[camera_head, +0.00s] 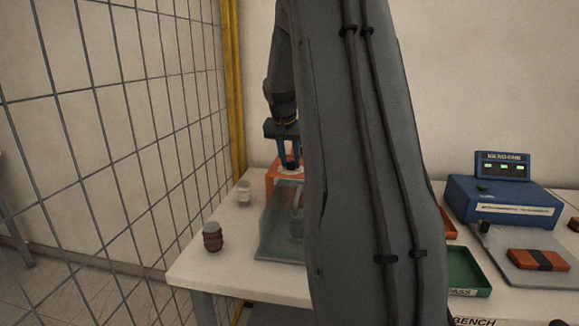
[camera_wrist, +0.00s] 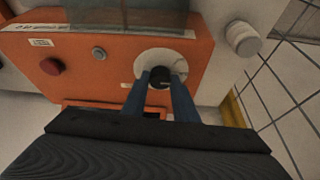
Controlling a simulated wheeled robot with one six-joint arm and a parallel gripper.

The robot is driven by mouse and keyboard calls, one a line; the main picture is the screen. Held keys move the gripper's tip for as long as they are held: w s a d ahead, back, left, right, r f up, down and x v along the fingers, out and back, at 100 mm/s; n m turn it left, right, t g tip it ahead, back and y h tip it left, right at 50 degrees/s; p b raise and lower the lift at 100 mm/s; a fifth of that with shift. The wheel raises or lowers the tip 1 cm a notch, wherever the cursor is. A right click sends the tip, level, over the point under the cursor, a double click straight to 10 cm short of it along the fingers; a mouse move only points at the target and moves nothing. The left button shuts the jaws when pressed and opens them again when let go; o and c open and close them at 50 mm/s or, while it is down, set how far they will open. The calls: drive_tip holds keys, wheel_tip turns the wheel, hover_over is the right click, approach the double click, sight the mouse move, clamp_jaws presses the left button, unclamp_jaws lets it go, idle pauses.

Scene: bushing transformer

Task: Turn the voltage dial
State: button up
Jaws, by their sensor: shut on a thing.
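The voltage dial (camera_wrist: 159,76) is a dark knob on a round white plate (camera_wrist: 147,61) on the face of an orange unit (camera_wrist: 110,60). In the wrist view, my gripper (camera_wrist: 160,81) has its two blue fingers on either side of the dial, shut on it. In the head view, my gripper (camera_head: 290,165) reaches down to the orange unit (camera_head: 283,181), and the dial itself cannot be made out there. My own arm hides much of the middle of the head view.
The orange unit also has a red button (camera_wrist: 52,66) and a small grey knob (camera_wrist: 99,54). A clear cover (camera_head: 279,222) stands by it. Two bushings, one brown (camera_head: 212,238) and one white (camera_head: 244,193), stand on the table's left. A wire fence (camera_head: 130,130) is close on the left. A green tray (camera_head: 468,271) and blue instrument (camera_head: 503,203) are right.

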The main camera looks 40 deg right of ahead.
drive_tip(key=m+b, duration=0.1)
drive_tip(key=m+g+b, duration=0.1)
drive_tip(key=m, duration=0.1)
drive_tip(key=m+b, duration=0.1)
drive_tip(key=b, duration=0.1)
drive_tip(key=shift+w+f+m+g+h, duration=0.15)
drive_tip(key=shift+w+m+g+h, duration=0.15)
drive_tip(key=shift+h, duration=0.1)
drive_tip(key=shift+m+g+b, duration=1)
drive_tip(key=shift+m+b, duration=0.15)
drive_tip(key=shift+m, duration=1.35)
drive_tip(key=o, duration=1.1)
drive_tip(key=shift+c, duration=0.2)
drive_tip(key=shift+a+r, duration=0.1)
drive_tip(key=shift+r, duration=0.1)
drive_tip(key=b+v, duration=0.1)
drive_tip(key=v, duration=0.6)
drive_tip(key=shift+r, duration=0.3)
drive_tip(key=shift+a, duration=0.1)
